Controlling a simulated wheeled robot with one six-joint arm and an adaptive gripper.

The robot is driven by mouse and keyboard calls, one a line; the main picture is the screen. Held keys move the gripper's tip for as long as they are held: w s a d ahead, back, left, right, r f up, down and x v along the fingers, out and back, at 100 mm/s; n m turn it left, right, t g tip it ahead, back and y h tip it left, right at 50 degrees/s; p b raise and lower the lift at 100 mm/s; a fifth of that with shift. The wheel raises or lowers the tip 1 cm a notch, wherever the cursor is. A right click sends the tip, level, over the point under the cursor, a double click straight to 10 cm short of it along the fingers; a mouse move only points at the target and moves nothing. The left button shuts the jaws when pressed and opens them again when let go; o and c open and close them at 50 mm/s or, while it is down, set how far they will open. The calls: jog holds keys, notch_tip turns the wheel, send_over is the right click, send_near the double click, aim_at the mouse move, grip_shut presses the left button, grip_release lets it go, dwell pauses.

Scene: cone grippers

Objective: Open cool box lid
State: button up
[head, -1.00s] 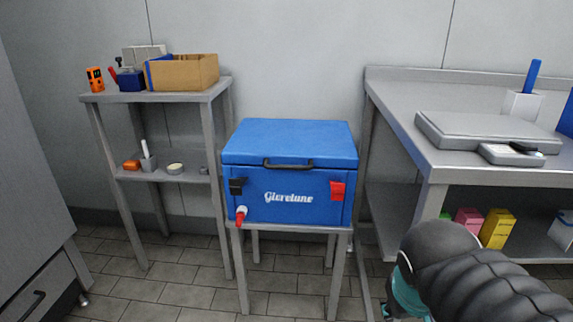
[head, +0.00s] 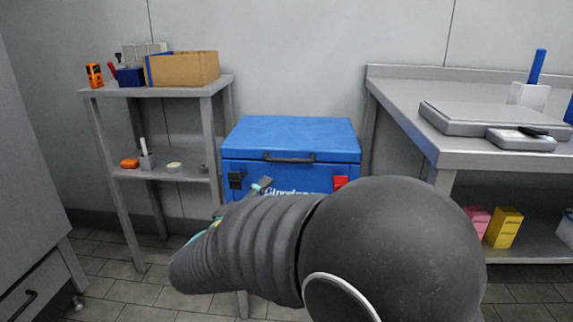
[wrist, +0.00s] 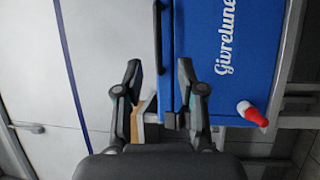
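The blue cool box (head: 290,178) stands on a small metal stand with its blue lid (head: 290,130) down. A dark handle (head: 289,158) is on the lid's front edge. A black latch (head: 236,180) is at the front left and a red latch (head: 340,182) at the front right. In the wrist view the box lies sideways, with the handle (wrist: 158,40) and black latch (wrist: 171,120) visible. My gripper (wrist: 158,66) is open and empty in front of the box, its fingers apart around the lid edge in that picture. My arm hides much of the box front in the head view.
A red and white tap (wrist: 252,113) sticks out low on the box front. A metal shelf (head: 160,92) with a cardboard box (head: 184,69) stands left. A steel table (head: 400,110) with a scale (head: 470,118) stands right. The space above the lid is clear.

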aim_at(285, 162)
jog(key=shift+t, duration=0.4)
jog(key=x, duration=0.4)
jog(key=a+x, duration=0.1)
jog(key=x, duration=0.3)
jog(key=p+x, duration=0.1)
jog(key=x, duration=0.4)
jog(key=shift+w+a, duration=0.15)
jog(key=shift+w, duration=0.3)
grip_shut()
